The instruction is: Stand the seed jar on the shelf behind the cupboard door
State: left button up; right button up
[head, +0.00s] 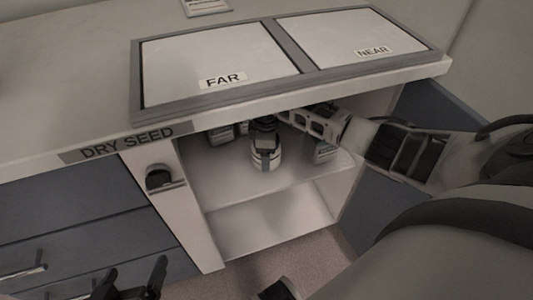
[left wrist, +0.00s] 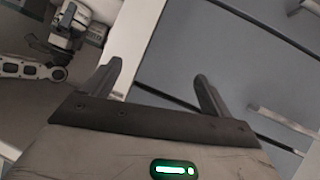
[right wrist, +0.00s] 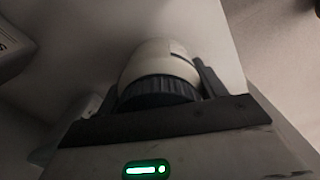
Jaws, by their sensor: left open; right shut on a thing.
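The seed jar (head: 265,158), pale with a dark ribbed lid, is upright inside the open cupboard, over the upper shelf (head: 230,190). I cannot tell whether its base touches the shelf. My right gripper (head: 264,128) is shut on it near the lid, its arm reaching in from the right. In the right wrist view the jar (right wrist: 160,72) sits between the fingers, its lid toward the gripper. My left gripper (head: 130,284) is open and empty, low in front of the drawers. A blue panel, apparently the cupboard door (head: 368,215), stands at the opening's right side.
Other jars stand on the same shelf, at the back left (head: 221,134) and at the right (head: 325,153). The counter (head: 60,90) overhangs the opening. A dark fitting (head: 160,178) projects from the left post. The lower compartment (head: 265,225) looks empty. Drawers (head: 75,225) are left.

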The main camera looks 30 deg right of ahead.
jog(key=shift+f, duration=0.1)
jog(key=o, duration=1.1)
jog(key=shift+c, duration=0.2)
